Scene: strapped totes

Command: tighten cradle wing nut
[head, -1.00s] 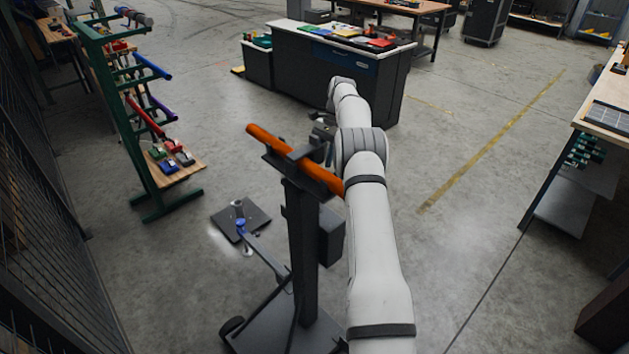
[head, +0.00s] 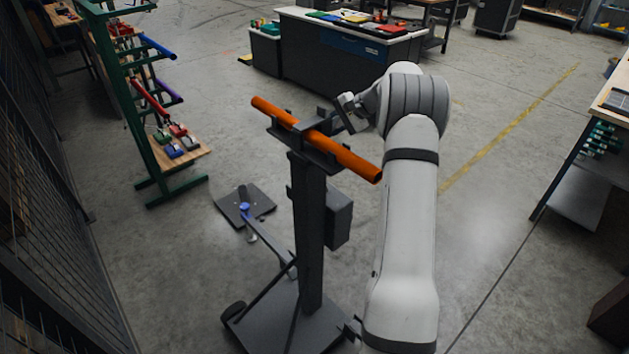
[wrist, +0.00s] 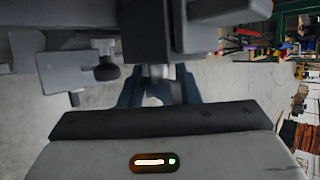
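In the head view, an orange tube (head: 318,140) lies tilted across a dark grey cradle (head: 285,136) on top of a wheeled stand (head: 311,240). My gripper (head: 345,112) is just right of the cradle, partly hidden behind my wrist. In the wrist view, its two dark blue fingers (wrist: 158,88) stand apart. A light grey stem (wrist: 156,72) under a dark block (wrist: 158,30) shows between them, with gaps apparent at both sides. A dark knob with a light grey top (wrist: 106,66) is to the left of the fingers. I cannot tell which part is the wing nut.
The stand's base (head: 290,322) is low in front, with a bar and blue-topped fitting (head: 245,209) near a dark floor plate (head: 258,200). A green rack (head: 140,120) stands at left, a dark workbench (head: 340,58) behind.

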